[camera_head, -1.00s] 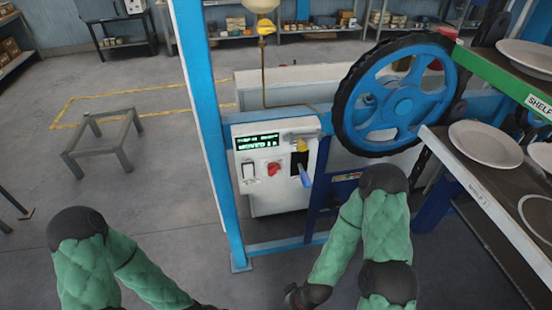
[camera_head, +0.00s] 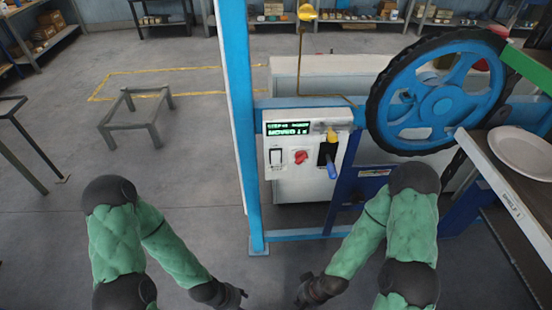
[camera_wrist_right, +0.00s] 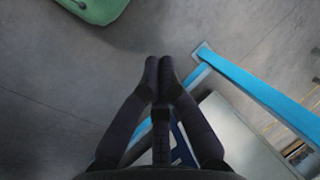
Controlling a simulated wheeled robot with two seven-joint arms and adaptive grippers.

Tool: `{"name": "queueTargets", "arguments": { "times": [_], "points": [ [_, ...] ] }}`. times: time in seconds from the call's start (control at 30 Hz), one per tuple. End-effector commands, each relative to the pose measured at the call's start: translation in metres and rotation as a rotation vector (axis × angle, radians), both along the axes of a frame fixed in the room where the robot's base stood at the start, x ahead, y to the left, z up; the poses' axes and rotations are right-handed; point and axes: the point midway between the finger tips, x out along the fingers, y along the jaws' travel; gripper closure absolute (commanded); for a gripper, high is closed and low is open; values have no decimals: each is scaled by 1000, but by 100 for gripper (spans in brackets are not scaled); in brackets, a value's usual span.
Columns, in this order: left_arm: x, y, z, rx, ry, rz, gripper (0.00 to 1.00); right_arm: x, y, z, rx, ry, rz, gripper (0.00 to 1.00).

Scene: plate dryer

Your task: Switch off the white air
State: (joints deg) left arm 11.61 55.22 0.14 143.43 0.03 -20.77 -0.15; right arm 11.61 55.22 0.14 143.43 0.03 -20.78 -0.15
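The white control panel (camera_head: 305,150) is fixed to the blue frame ahead in the head view. It carries a green-lit display (camera_head: 288,129), a white rocker switch (camera_head: 277,156), a red knob (camera_head: 300,157), a yellow knob (camera_head: 332,135) and a blue-handled lever (camera_head: 331,168). Any label reading "air" is too small to make out. My right gripper (camera_head: 303,298) is low in front of the panel, well apart from it. In the right wrist view its fingertips (camera_wrist_right: 158,62) meet with nothing between them. My left gripper (camera_head: 240,298) is at the bottom edge, its fingers unclear.
A blue post (camera_head: 238,120) stands left of the panel. A large blue wheel (camera_head: 440,100) and a shelf with a white plate (camera_head: 525,152) are at the right. A low grey table frame (camera_head: 135,115) stands at the left. The floor before the panel is clear.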

Motion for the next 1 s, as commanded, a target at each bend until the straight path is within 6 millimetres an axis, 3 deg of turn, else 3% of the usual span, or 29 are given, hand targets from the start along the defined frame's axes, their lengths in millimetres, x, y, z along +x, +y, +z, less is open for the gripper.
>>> {"name": "queueTargets", "arguments": {
  "times": [0.17, 0.27, 0.47, 0.7, 0.83, 1.0],
  "points": [
    [0, 0, 0, 0, 0, 0, 51, 16, 1, 2, -15, -56, 2, 100],
    [0, 0, 1, 0, 0, 0, 51, 45, 3, 8, -44, -157, 8, 100],
    [0, 0, 3, 0, 0, 0, 51, 131, 12, 41, -135, -481, 16, 100],
    [0, 0, 5, 0, 0, 0, 51, 214, 31, 113, -255, -884, 9, 100],
    [0, 0, 6, 0, 0, 0, 51, 243, 42, 159, -318, -1083, -11, 100],
    [0, 0, 7, 0, 0, 0, 51, 259, 53, 207, -383, -1272, -42, 100]
  ]
}}
